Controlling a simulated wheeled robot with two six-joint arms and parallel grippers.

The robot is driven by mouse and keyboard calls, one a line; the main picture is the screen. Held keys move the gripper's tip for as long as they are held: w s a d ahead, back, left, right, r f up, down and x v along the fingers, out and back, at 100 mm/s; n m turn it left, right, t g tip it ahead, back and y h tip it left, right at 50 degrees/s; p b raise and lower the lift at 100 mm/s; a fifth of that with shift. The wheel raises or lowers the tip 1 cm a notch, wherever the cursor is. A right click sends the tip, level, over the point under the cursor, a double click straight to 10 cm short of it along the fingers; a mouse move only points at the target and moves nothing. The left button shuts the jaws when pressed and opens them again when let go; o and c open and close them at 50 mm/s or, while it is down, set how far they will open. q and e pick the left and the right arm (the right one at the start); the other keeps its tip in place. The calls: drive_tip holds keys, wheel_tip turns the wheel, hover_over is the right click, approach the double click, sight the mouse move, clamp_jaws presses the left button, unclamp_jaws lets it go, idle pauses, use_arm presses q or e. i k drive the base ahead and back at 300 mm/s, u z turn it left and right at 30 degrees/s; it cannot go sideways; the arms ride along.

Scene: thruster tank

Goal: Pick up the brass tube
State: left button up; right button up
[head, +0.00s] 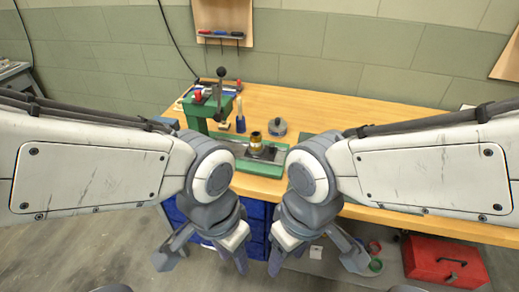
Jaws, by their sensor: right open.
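A brass tube (255,138) with a dark top stands upright on a dark block (262,153) at the front of the wooden workbench, between my two forearms. My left gripper (206,260) hangs in front of the bench, nearer to me and lower in the picture than the tube. Its fingers are spread and empty. My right gripper (316,260) hangs beside it to the right, also with fingers spread and empty. Neither gripper touches the tube.
A green press (209,106) with a black-knobbed lever stands left of the tube on the workbench (330,108). A round grey container (277,127) sits just behind the tube. The bench's right side is largely clear. A red toolbox (443,262) is on the floor.

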sight(255, 142)
drive_tip(key=z, duration=0.1)
drive_tip(key=k, duration=0.35)
drive_tip(key=u, duration=1.3)
drive_tip(key=i, duration=0.8)
drive_tip(key=z, duration=1.1)
drive_tip(key=i, duration=0.65)
drive_tip(key=z, duration=0.6)
